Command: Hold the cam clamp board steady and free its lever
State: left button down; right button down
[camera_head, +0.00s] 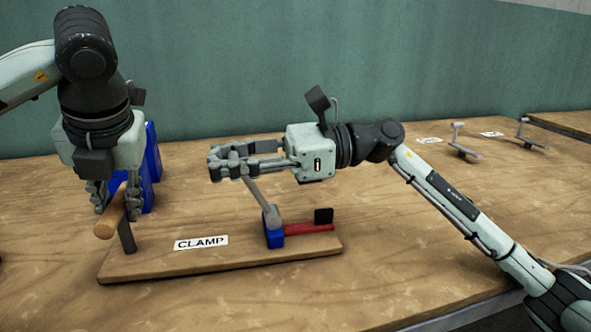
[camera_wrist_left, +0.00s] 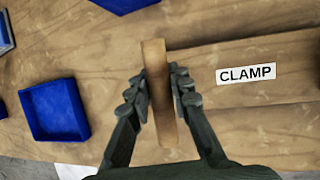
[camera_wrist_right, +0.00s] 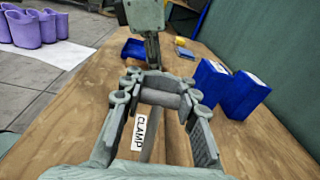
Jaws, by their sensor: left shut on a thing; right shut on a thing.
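The clamp board (camera_head: 215,259) is a flat wooden board with a CLAMP label (camera_head: 201,243), lying on the table. Its round wooden handle (camera_head: 106,226) stands on a dark post at the board's left end. My left gripper (camera_head: 117,203) points down and is shut on the handle, which also shows between its fingers in the left wrist view (camera_wrist_left: 158,105). The grey lever (camera_head: 259,198) rises, leaning left, from a blue block (camera_head: 274,237) beside a red bar (camera_head: 305,229). My right gripper (camera_head: 233,161) is shut on the lever's top bar, a grey cylinder in the right wrist view (camera_wrist_right: 163,98).
Blue bins (camera_head: 152,165) stand behind my left gripper, and a blue tray (camera_wrist_left: 57,109) lies left of the handle. Two small grey lever devices (camera_head: 460,140) (camera_head: 524,134) stand at the far right. The table in front of them is bare.

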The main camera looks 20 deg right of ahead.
pick_arm(q)
jog(key=shift+d+f, duration=0.1)
jog(key=shift+f, duration=0.1)
pick_arm(e)
jog(key=shift+s+a+f+g, duration=0.3)
jog(key=shift+a+f, duration=0.2)
jog(key=shift+a, duration=0.05)
jog(key=c, duration=1.1)
grip_release()
jog(key=shift+o, duration=0.2)
pick_arm(q)
jog(key=shift+w+a+f, duration=0.15)
jog(key=shift+a, duration=0.35)
jog(key=shift+w+d, duration=0.2)
jog(key=shift+d, duration=0.2)
pick_arm(e)
send_over(268, 206)
jog(key=shift+r, duration=0.4)
pick_arm(q)
jog(key=c, duration=1.3)
grip_release()
pick_arm(e)
jog(key=shift+s+d+r, duration=0.1)
jog(key=shift+d+r, duration=0.2)
jog(key=shift+d, duration=0.4)
